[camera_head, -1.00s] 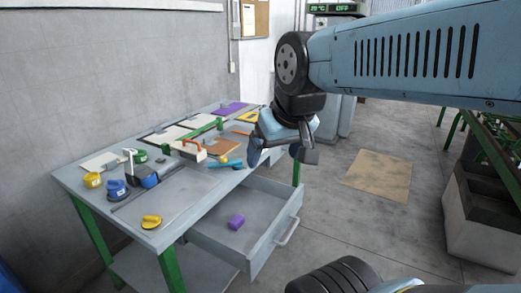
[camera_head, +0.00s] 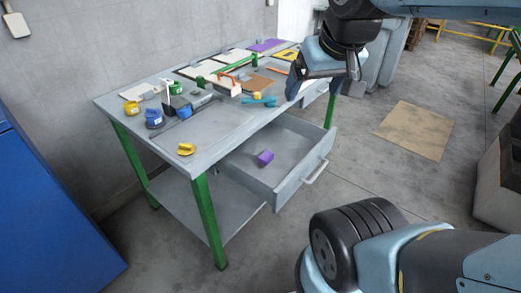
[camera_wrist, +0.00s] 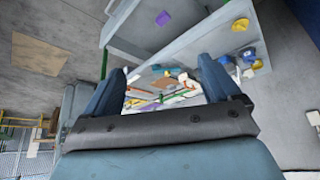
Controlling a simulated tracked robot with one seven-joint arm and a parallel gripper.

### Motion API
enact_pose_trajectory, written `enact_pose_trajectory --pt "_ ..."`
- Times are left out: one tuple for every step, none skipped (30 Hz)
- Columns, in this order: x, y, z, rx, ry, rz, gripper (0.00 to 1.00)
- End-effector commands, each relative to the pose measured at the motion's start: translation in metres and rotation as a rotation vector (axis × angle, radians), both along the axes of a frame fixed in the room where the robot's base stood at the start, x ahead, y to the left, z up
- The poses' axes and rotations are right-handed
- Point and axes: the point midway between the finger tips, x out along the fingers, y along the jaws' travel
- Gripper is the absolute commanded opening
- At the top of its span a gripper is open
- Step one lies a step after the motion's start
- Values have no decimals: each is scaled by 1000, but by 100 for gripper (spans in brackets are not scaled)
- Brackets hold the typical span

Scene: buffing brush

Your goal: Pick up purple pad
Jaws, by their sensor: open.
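The purple pad (camera_head: 265,158) is a small block lying inside the open drawer (camera_head: 290,185) of the workbench. In the wrist view the purple pad (camera_wrist: 163,18) shows near the top, in the drawer. My gripper (camera_head: 325,92) is open and empty, above and behind the drawer near the bench's right end. In the wrist view its two blue fingers (camera_wrist: 160,75) are spread apart with the cluttered bench top between them. A flat purple sheet (camera_head: 265,45) lies at the far end of the bench top.
The bench top (camera_head: 215,135) carries a yellow-handled piece (camera_head: 186,149), blue and yellow containers, and several tools and boards. A blue cabinet (camera_head: 45,210) stands at left. A cardboard sheet (camera_head: 415,130) lies on the floor at right. The drawer's inside is mostly bare.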

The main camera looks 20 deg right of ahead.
Motion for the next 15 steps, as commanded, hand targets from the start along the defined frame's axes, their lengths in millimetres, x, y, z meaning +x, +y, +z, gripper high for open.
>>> enact_pose_trajectory --pt "0 0 0 0 0 0 90" --pt "0 0 0 0 0 0 90" --pt "0 0 0 0 0 0 90" --pt "0 0 0 0 0 0 90" --pt "0 0 0 0 0 0 90" --pt "0 0 0 0 0 0 90" --pt "0 0 0 0 0 0 91" --pt "0 0 0 0 0 0 94" --pt "1 0 0 -1 1 0 96" --pt "2 0 0 -3 3 2 96" --pt "3 0 0 -5 5 3 96" --pt "7 0 0 -10 11 7 96" --pt "10 0 -1 -15 17 10 96" --pt "14 0 -2 -22 23 14 96" --pt "20 0 -3 -32 34 21 96"
